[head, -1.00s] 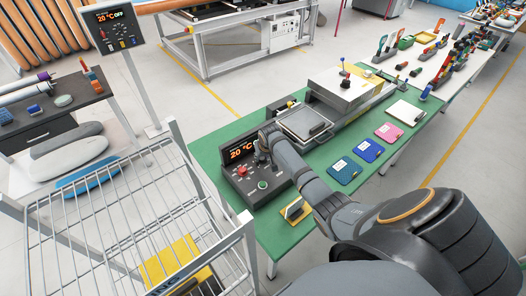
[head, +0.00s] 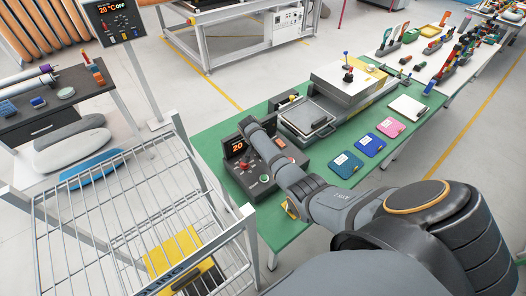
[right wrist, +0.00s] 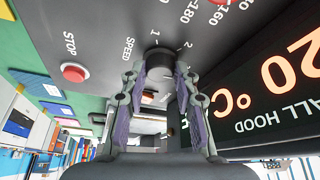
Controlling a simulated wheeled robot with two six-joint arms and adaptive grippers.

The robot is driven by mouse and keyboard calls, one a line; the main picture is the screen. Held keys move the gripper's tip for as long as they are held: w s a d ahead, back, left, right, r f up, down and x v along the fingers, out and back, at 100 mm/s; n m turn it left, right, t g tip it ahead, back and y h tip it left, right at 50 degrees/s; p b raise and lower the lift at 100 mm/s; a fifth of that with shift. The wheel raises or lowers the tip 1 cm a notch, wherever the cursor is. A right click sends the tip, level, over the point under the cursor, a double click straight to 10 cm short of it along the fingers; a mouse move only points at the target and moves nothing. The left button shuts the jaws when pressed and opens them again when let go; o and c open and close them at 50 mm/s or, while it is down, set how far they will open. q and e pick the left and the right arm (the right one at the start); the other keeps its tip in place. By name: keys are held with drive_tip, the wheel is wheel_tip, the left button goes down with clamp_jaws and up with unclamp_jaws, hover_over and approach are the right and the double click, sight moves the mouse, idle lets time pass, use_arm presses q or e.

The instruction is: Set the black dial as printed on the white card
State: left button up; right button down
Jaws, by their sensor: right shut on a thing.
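The black dial (right wrist: 160,62) is on the dark control panel (right wrist: 105,22), beside the word SPEED and the printed marks 1 and 2. My right gripper (right wrist: 160,72) is shut on it, one finger on each side, in the right wrist view. The dial's pointer cannot be made out. In the head view my right arm reaches over the control box (head: 287,150) and hides the dial and most of the gripper. My left gripper is out of view.
A red STOP button (right wrist: 74,72) and a lit 20 °C display (right wrist: 275,80) flank the dial. A press with a tray (head: 305,116) stands beyond the box on the green table (head: 222,178). Coloured pads lie to its right. A wire rack (head: 110,215) stands at the left.

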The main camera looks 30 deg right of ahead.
drive_tip(key=shift+m, duration=0.5)
drive_tip(key=shift+g, duration=0.3)
drive_tip(key=c, duration=1)
unclamp_jaws()
drive_tip(key=v, duration=1.2)
drive_tip(key=shift+f, duration=0.1)
